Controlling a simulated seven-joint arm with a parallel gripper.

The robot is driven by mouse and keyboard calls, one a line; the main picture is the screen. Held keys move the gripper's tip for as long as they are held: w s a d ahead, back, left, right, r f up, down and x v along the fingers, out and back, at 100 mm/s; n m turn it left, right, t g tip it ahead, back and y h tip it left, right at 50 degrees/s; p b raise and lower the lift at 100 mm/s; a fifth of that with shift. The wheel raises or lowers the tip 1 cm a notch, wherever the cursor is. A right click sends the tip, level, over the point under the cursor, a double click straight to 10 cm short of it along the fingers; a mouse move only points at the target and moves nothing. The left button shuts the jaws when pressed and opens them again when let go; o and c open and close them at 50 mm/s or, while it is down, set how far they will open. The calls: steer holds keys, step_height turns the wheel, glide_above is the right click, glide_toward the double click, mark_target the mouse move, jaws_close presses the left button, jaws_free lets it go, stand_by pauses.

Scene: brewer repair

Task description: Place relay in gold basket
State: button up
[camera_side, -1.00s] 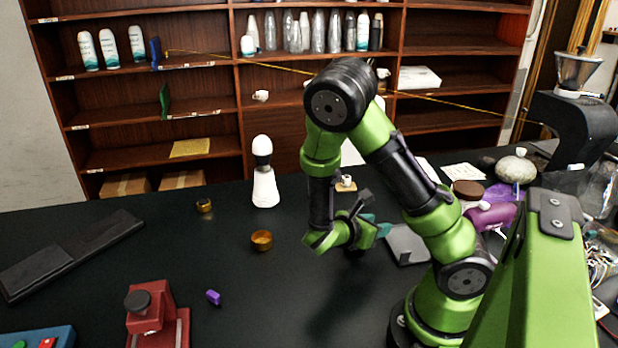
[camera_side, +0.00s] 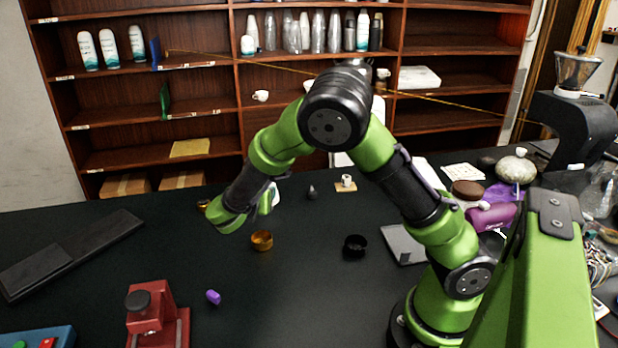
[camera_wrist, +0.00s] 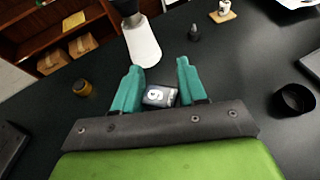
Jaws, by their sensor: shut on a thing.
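The relay (camera_wrist: 160,96) is a small dark box with a pale label, held between the teal fingers of my gripper (camera_wrist: 157,88) in the wrist view. In the side view I cannot make the relay out; my gripper (camera_side: 268,202) is above the table, behind and above the gold basket. The gold basket (camera_side: 262,241) is a small round open cup standing on the dark table. In the wrist view it does not show. A black basket (camera_side: 355,245) stands to its right and shows in the wrist view too (camera_wrist: 294,99).
A white bottle-like tool (camera_wrist: 142,42) stands just beyond my fingers. A small gold-brown container (camera_wrist: 82,88) is to its left. A small dark tamper-like item (camera_side: 311,192) stands further back. A purple piece (camera_side: 213,297) and a red stand (camera_side: 155,315) are at the front left.

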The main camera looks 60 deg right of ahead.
mark_target(264, 239)
steer(key=shift+w+f, duration=0.1)
steer(key=shift+f, duration=4.75)
steer(key=o, duration=1.1)
steer(key=shift+r, duration=0.1)
step_height(264, 239, up, 7)
steer(key=shift+f, duration=0.1)
